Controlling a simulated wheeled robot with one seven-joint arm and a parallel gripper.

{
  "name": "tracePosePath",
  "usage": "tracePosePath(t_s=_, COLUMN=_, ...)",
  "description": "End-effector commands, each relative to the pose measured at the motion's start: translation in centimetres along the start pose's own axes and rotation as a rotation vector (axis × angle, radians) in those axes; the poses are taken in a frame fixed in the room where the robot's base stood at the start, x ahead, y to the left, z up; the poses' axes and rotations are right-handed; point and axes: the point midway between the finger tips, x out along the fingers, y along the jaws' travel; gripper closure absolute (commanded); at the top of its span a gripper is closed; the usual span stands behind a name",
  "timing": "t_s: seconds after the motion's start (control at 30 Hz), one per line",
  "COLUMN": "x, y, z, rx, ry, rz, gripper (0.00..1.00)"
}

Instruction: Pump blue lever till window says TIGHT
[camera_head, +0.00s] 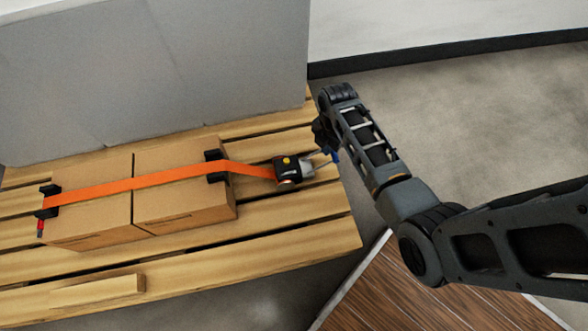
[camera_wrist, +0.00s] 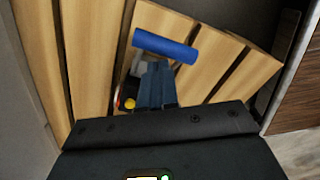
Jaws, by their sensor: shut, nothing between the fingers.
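A ratchet buckle (camera_head: 290,170) with a dark body and a yellow spot sits at the right end of an orange strap (camera_head: 130,184). Its lever ends in a blue handle (camera_head: 335,156), pointing right in the head view. In the wrist view the blue handle (camera_wrist: 166,46) lies crosswise just beyond the fingertips of my gripper (camera_wrist: 158,66). The fingers are shut and empty; I cannot tell whether they touch the handle. They hide part of the buckle, whose yellow spot shows beside them. In the head view my gripper (camera_head: 326,133) is small and dark above the lever. I cannot read any window text.
The strap crosses two cardboard boxes (camera_head: 183,200) with black corner guards (camera_head: 216,166) on a wooden pallet (camera_head: 280,225). A grey panel (camera_head: 150,75) stands behind the boxes. A loose wooden block (camera_head: 97,291) lies at the front. Open floor (camera_head: 460,110) lies right of the pallet.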

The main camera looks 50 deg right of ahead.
Motion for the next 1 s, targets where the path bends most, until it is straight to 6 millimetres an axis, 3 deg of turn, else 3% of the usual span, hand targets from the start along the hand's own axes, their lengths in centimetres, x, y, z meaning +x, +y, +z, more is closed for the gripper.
tracePosePath(t_s=0.43, x=1.3, y=0.0, z=0.3, rx=0.004, ry=-0.004, rz=0.000, gripper=1.00)
tracePosePath(t_s=1.0, x=-2.1, y=-0.1, z=0.4, rx=0.005, ry=-0.006, rz=0.001, gripper=1.00)
